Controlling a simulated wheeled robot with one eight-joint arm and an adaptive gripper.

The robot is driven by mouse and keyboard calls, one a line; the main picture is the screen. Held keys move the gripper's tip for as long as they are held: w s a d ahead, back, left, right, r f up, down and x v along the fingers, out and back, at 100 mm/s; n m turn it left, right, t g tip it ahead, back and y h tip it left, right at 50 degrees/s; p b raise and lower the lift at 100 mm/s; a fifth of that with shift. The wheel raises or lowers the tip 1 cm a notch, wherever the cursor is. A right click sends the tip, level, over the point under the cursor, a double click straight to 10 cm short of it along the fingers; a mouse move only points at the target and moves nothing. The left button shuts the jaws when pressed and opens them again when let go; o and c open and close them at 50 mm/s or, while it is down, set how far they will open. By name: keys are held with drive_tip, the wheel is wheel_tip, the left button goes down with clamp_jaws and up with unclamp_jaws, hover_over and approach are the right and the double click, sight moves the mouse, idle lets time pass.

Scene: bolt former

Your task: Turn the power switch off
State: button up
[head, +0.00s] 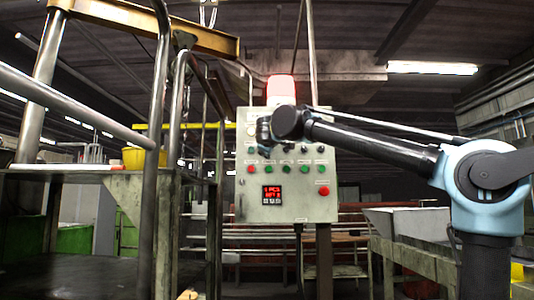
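The grey control panel (300,207) stands upright in the middle of the head view. It carries a row of small round buttons, with a red one (250,169) at the left end and green ones (287,169) along the row. I cannot tell which control is the power switch. My gripper (264,138) is small and dark in front of the panel's upper left, above the button row. Its fingers are unclear, and my arm hides part of the panel's upper area.
A red and white beacon lamp (280,88) tops the panel. Metal railings (160,130) and a platform (80,185) stand at the left, with a yellow container (132,158). A grey machine or bench (425,262) is at the right.

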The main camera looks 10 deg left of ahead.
drive_tip(key=shift+x, duration=0.8)
